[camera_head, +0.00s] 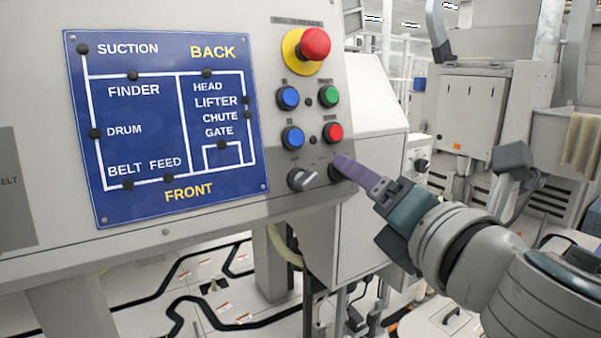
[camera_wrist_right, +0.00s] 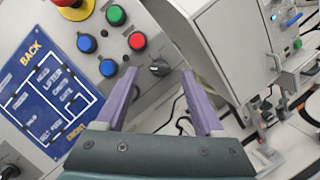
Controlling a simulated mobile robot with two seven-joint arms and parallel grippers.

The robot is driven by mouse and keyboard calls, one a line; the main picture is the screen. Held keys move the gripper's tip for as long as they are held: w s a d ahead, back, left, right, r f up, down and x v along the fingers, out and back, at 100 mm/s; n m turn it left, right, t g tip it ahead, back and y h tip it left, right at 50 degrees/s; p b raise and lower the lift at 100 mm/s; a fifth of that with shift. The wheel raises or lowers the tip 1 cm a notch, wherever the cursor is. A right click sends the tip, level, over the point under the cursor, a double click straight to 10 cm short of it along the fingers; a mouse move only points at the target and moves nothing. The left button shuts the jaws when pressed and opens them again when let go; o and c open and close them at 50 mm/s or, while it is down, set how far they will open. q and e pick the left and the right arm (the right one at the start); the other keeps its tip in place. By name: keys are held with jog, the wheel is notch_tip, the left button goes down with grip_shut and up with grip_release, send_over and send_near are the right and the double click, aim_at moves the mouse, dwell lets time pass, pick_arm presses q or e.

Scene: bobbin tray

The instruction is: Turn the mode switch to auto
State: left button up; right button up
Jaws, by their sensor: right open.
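Two rotary switches sit side by side in the bottom row of the control panel (camera_head: 240,195); their labels are too small to read, so I cannot tell which is the mode switch. The right rotary switch (camera_head: 335,174), below the red button, is partly hidden by my right gripper (camera_head: 342,164). In the wrist view this dark knob (camera_wrist_right: 159,68) shows between the purple fingertips of the open right gripper (camera_wrist_right: 159,72). Contact cannot be told.
Above the switches are a red push button (camera_head: 333,132), a green button (camera_head: 329,96), two blue buttons (camera_head: 289,97) and a red emergency stop (camera_head: 314,44) on yellow. A blue diagram plate (camera_head: 165,130) is at left. A grey cabinet (camera_head: 372,190) stands behind the gripper.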

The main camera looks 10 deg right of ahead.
jog(key=shift+w+a, duration=0.15)
jog(key=shift+w, duration=0.8)
jog(key=shift+w+a, duration=0.1)
jog(key=shift+w, duration=0.85)
grip_shut()
